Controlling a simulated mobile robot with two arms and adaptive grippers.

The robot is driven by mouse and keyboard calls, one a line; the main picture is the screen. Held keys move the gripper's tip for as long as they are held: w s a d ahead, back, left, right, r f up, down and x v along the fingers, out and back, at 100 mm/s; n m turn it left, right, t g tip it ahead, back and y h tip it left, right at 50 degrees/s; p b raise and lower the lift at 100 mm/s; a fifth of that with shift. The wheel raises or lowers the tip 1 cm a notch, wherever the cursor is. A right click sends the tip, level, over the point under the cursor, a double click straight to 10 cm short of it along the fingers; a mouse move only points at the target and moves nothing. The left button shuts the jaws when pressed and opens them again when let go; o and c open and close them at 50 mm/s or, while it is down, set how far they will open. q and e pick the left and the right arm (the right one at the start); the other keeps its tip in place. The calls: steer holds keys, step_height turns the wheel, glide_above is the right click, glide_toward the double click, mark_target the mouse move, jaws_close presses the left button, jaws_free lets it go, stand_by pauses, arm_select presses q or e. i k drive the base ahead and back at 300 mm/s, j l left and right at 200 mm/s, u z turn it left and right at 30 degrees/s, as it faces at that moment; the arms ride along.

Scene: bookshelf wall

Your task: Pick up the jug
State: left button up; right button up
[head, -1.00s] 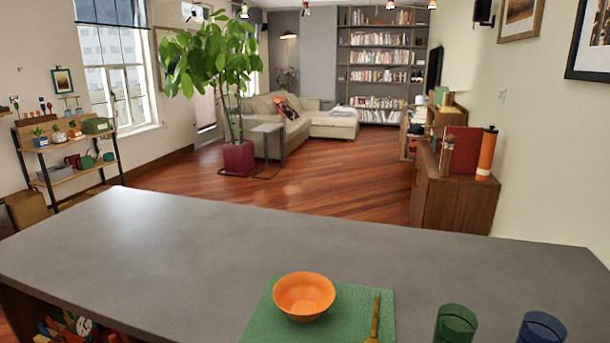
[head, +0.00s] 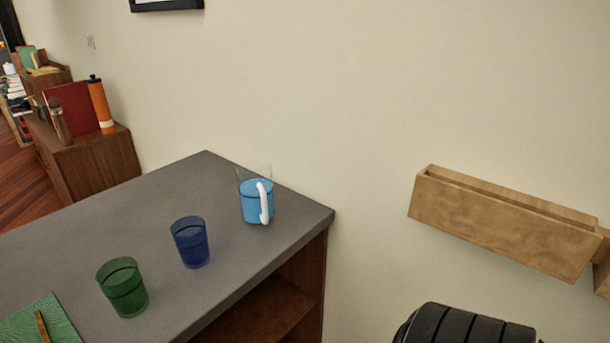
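A light blue jug (head: 250,204) with a white handle stands upright on the grey counter (head: 150,215), near its right corner by the wall. The handle faces the camera and slightly right. A faint clear shape shows just above and behind the jug's top; I cannot tell whether it is part of the jug or a separate glass. Neither of my grippers is in view.
A dark blue glass (head: 190,243) and a green glass (head: 123,288) stand left of and nearer than the jug. A green mat (head: 40,328) lies at lower left. A wooden wall box (head: 500,232) hangs at right. A black ridged object (head: 465,328) shows at bottom right.

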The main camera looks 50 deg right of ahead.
mark_target(258, 198)
steer(key=z, duration=1.35)
